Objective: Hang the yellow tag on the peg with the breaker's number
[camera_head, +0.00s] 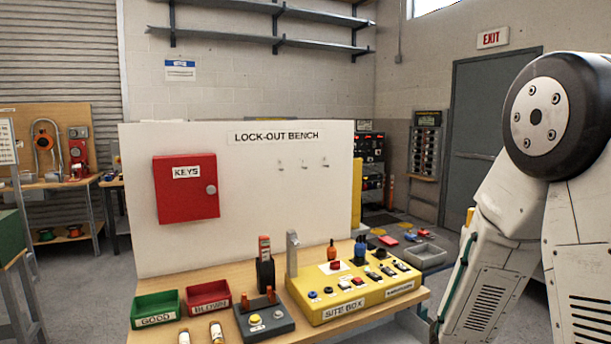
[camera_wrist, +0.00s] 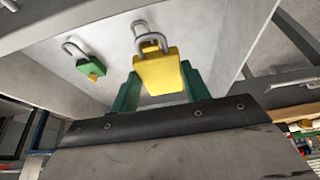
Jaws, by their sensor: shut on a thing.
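My gripper (camera_wrist: 160,80) shows in the wrist view with its green fingers shut on a yellow piece (camera_wrist: 160,73). The piece is block-shaped, with a grey metal shackle at its top, and looks like a padlock. A pale grey surface lies behind it; I cannot tell whether they touch. In the head view, three small pegs (camera_head: 304,165) stick out of the white lock-out board (camera_head: 250,230), to the right of the red key box. Any numbers by them are too small to read. My gripper and the yellow piece are not visible there; my arm fills the right side.
A green padlock (camera_wrist: 90,66) is at left in the wrist view. The bench holds a red key box (camera_head: 186,188) on its board, green (camera_head: 156,305) and red (camera_head: 208,294) bins, a grey control box (camera_head: 264,318) and the yellow site box (camera_head: 350,288). A grey door (camera_head: 480,120) stands behind.

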